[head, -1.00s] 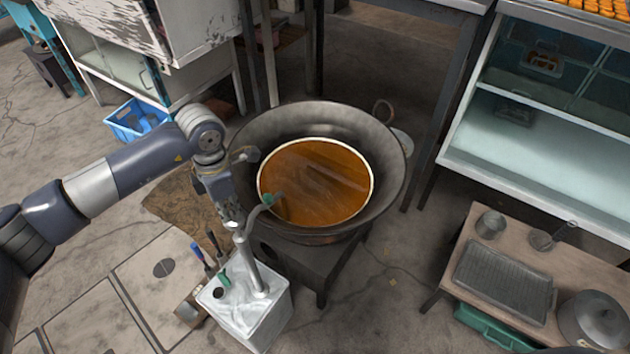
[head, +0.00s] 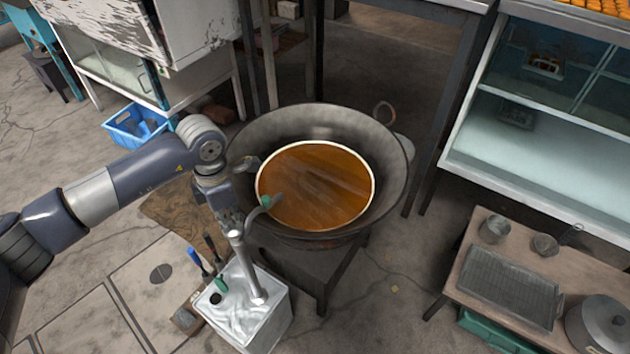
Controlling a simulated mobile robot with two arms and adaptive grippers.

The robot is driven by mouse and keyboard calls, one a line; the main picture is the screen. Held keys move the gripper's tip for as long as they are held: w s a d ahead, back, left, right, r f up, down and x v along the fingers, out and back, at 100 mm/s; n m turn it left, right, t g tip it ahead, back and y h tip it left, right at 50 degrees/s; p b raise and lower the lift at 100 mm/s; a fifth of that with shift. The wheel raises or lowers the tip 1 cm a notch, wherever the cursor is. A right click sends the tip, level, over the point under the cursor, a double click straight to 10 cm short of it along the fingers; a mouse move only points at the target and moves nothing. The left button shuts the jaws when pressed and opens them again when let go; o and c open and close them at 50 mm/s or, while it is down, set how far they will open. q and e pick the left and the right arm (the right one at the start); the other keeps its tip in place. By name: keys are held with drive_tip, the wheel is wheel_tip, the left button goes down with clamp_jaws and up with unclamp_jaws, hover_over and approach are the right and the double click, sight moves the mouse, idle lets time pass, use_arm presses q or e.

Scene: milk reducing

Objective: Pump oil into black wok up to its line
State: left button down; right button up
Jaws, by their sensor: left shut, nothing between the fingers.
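The black wok (head: 390,165) sits on a dark stand and holds a round pool of orange-brown oil (head: 318,185). A pale ring line (head: 374,183) runs around the oil's edge. A silver oil can (head: 254,310) with a pump (head: 245,263) stands on the floor at the wok's near left. Its hose, with a green tip (head: 267,201), reaches over the wok's rim to the oil. My left gripper (head: 231,226) is shut and points down at the top of the pump, with nothing seen between its fingers. Whether it touches the pump top is unclear. My right gripper is out of view.
A low wooden table (head: 470,275) with a rack, cups and a lidded pot stands at the right. A glass-shelved cabinet (head: 540,150) is behind it. A blue crate (head: 135,125) and tools (head: 197,262) lie at the left. Bare floor lies between wok and table.

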use_arm(q)
wheel_tip(320, 180, up, 8)
drive_tip(key=p, duration=0.4)
drive_tip(key=shift+f, duration=0.15)
idle(0.7)
